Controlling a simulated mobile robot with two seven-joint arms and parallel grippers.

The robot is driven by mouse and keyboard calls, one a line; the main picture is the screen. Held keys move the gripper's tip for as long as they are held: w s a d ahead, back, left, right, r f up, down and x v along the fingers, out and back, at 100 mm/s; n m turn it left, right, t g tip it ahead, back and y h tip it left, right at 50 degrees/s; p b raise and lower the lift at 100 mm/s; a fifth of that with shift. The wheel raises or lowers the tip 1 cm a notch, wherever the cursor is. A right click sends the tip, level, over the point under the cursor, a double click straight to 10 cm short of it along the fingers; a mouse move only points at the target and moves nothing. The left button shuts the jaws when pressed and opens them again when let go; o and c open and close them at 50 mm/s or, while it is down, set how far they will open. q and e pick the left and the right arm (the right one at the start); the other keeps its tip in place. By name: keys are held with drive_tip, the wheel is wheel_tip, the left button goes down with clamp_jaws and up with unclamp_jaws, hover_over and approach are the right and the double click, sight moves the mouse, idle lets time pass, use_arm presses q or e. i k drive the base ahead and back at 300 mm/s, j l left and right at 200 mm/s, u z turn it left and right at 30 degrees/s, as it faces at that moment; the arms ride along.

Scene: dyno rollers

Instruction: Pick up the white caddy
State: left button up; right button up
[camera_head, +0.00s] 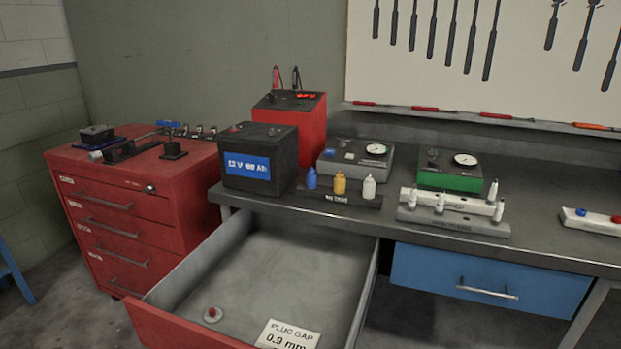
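A long white block (468,204) that looks like the white caddy lies on the workbench at the right of centre. Several small white plug-like pieces stand on it or just in front of it. A grey block (462,226) sits directly in front of it, and I cannot tell whether they touch. A second white bar (589,224) with a blue and a red knob lies at the right edge, partly cut off. Neither of my grippers is in view.
A black battery (259,158), bottles and gauge boxes stand left and behind. A red cabinet (130,226) stands left.

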sight(594, 223)
drive_tip(key=z, duration=1.5)
drive_tip(key=i+z, duration=0.1)
drive_tip(key=l, duration=0.05)
